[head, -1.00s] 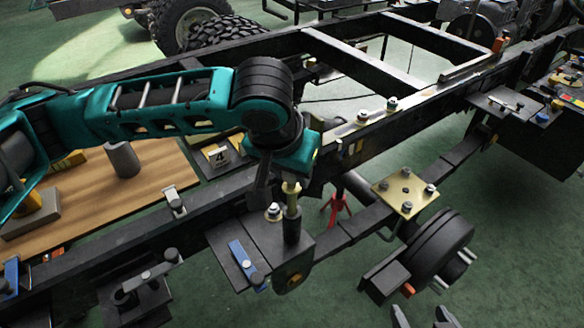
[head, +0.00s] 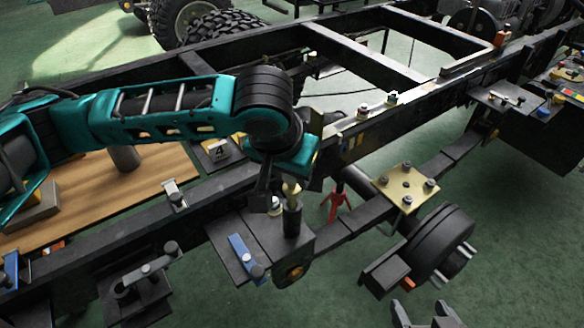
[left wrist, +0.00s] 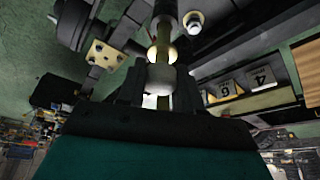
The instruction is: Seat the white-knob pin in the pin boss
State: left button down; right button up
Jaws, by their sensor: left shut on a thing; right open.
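The white-knob pin shows in the left wrist view with its white knob (left wrist: 158,80) between the fingers of my left gripper (left wrist: 155,92). Its brass shaft (left wrist: 165,42) points toward the dark pin boss (left wrist: 165,10). In the head view my left gripper (head: 276,192) is just above the boss, shut on the pin. A short length of brass pin (head: 291,190) shows above the upright dark pin boss (head: 292,221), its lower end apparently inside. The depth inside is hidden. My right gripper (head: 425,318) is open and empty at the bottom edge.
The boss stands on a dark bracket plate (head: 225,250) with a blue bar (head: 243,250) and a bolt close by. The long chassis rail (head: 120,222) runs behind. A brass plate with bolts (head: 405,187) and a black cylinder (head: 440,240) lie to the right.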

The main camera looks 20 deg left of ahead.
pick_arm(q)
jog(key=shift+f+b, duration=0.3)
jog(key=shift+f, duration=1.6)
dwell(0.7)
jog(key=c, duration=0.7)
grip_release()
jog(key=shift+o, duration=0.2)
jog(key=shift+r, duration=0.1)
jog(key=shift+r+p, duration=1.4)
jog(key=shift+p, duration=1.1)
